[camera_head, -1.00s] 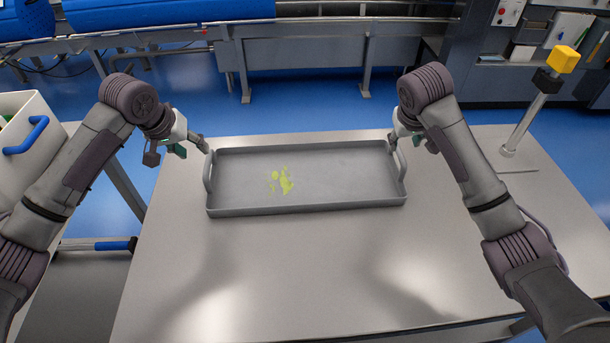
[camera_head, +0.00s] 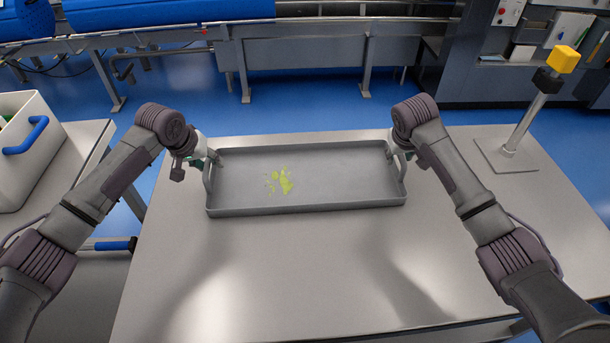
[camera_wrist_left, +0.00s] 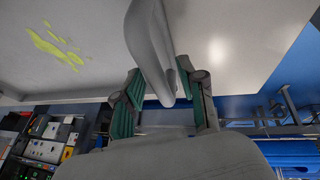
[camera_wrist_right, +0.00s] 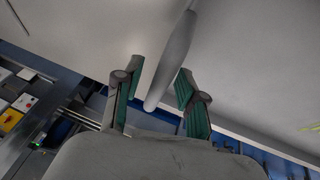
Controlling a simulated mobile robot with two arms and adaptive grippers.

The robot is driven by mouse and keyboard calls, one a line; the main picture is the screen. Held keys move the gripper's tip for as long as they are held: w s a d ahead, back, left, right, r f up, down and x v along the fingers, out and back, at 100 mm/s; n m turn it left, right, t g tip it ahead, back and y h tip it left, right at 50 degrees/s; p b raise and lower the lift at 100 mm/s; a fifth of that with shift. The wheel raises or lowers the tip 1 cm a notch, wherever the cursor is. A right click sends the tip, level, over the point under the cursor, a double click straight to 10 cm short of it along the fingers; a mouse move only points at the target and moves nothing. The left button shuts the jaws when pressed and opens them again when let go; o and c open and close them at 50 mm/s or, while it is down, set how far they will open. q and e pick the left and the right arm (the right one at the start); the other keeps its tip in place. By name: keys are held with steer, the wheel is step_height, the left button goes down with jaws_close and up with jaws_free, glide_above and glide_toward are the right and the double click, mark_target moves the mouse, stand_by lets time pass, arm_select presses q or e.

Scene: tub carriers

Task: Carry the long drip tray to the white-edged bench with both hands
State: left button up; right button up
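The long drip tray (camera_head: 300,207) is a shallow grey tray with a yellow-green spill on its floor. It lies flat on a grey metal table (camera_head: 290,270), with an upright handle at each short end. My left gripper (camera_head: 211,158) is at the left handle; in the left wrist view its open fingers (camera_wrist_left: 158,85) stand on either side of the handle (camera_wrist_left: 150,45). My right gripper (camera_head: 394,153) is at the right handle; in the right wrist view its open fingers (camera_wrist_right: 160,85) straddle that handle (camera_wrist_right: 175,55). I cannot identify a white-edged bench.
A post with a yellow top (camera_head: 563,60) stands on the table's right side. A pale bin with a blue handle (camera_head: 30,150) stands on a side bench at left. Blue floor (camera_head: 300,112) separates the table from a conveyor frame behind. The table's front is clear.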

arm_select(q)
jaws_close()
arm_select(e)
jaws_close()
arm_select(q)
steer(key=shift+r, duration=0.1)
arm_select(e)
steer(key=shift+r, duration=0.1)
